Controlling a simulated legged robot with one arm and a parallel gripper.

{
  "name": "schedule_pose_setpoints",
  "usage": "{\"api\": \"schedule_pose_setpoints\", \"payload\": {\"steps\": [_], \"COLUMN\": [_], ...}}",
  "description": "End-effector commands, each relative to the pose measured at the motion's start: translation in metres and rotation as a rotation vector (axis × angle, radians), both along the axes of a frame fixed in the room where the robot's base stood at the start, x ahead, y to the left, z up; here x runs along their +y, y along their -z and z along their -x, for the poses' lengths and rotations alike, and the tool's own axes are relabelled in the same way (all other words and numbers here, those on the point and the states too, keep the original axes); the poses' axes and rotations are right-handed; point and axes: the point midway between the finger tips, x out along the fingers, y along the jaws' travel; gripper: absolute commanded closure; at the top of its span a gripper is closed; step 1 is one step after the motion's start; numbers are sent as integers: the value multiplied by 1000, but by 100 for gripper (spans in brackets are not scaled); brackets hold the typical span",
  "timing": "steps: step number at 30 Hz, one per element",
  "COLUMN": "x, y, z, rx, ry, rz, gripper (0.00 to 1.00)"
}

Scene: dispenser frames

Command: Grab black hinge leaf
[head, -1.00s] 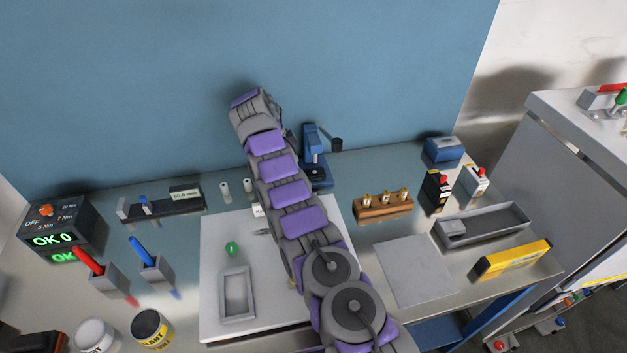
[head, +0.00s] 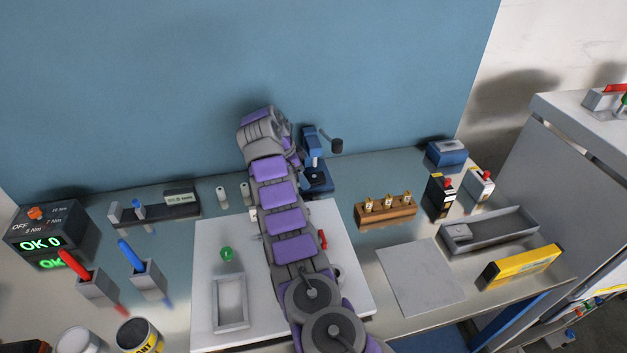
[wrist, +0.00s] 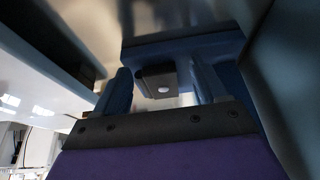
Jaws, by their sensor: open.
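In the wrist view, my gripper (wrist: 160,78) has two dark blue fingers standing apart. Between and beyond them is a dark, flat-faced piece (wrist: 153,78) with a pale round spot; it may be the black hinge leaf, but I cannot tell for sure. I see no grip on it. In the head view, my gripper is hidden behind the end of my arm, near the blue press (head: 317,178) at the back of the bench. I cannot make out the hinge leaf in the head view.
A white board (head: 208,270) lies under my arm with a grey tray (head: 246,302), a green piece (head: 227,253) and a red piece (head: 323,239). A wooden block with brass parts (head: 385,213) stands right of the press. A bare grey mat (head: 420,278) lies front right.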

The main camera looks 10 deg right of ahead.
Motion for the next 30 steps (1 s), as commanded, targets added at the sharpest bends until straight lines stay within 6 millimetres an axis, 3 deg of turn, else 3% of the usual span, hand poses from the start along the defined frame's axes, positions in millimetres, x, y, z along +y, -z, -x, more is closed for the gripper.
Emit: {"api": "schedule_pose_setpoints", "payload": {"steps": [3, 22, 30], "x": [-1, 0, -1], "y": [0, 0, 0], "z": [0, 0, 0], "rx": [1, 1, 1], "ry": [1, 2, 2], "rz": [0, 0, 1], "gripper": [29, 89, 91]}}
